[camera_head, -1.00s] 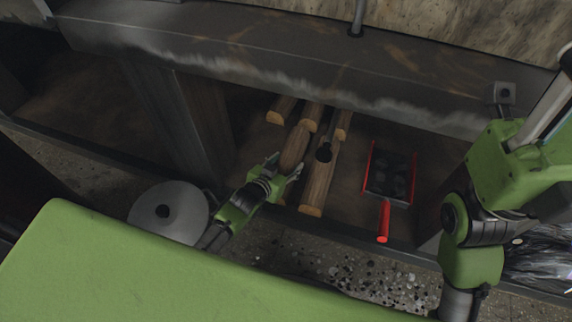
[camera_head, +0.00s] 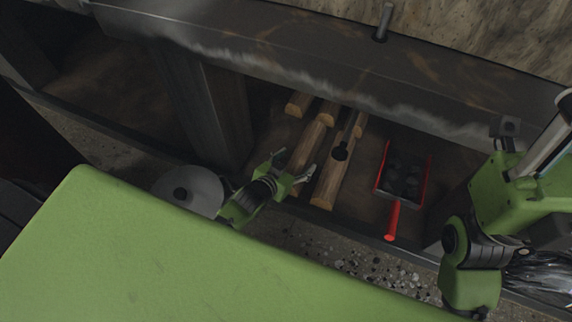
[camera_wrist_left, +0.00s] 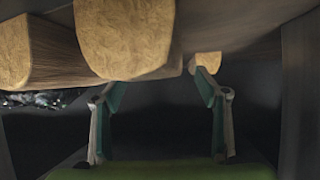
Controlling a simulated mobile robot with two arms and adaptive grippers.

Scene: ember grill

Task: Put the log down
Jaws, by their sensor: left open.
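The log (camera_head: 309,140) lies among several other logs on the dark floor under the grill. In the left wrist view a large pale log end (camera_wrist_left: 125,38) faces the camera, above the fingers. I cannot tell for sure which log that is. My left gripper (camera_head: 296,164) is open at the near end of the log, its fingers spread to either side with nothing gripped. Its two fingers also show in the left wrist view (camera_wrist_left: 160,95), apart and empty. My right arm stands at the right, but its gripper is out of view.
A longer log (camera_head: 331,180) lies just to the right. A red-handled shovel (camera_head: 393,220) with dark coals lies further right. A heavy beam (camera_head: 300,60) crosses above, and a post (camera_head: 215,115) stands left. A grey disc (camera_head: 188,190) is left of the gripper.

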